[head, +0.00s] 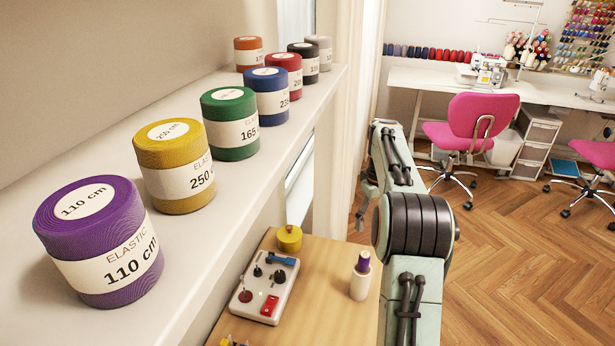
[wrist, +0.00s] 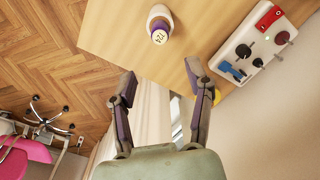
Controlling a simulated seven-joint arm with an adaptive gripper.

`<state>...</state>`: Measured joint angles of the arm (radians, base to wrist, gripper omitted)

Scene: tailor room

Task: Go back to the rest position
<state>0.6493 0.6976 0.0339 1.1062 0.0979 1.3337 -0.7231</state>
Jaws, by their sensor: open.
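My gripper (wrist: 160,82) is open and empty in the wrist view, with its two fingers spread apart. It hangs above and beside the edge of a wooden table (wrist: 120,25). The table also shows in the head view (head: 325,270).
A shelf (head: 50,300) at the left holds several elastic rolls, the nearest purple (head: 98,240). Pink chairs (head: 475,122) stand further back; the wooden floor (head: 500,260) is open.

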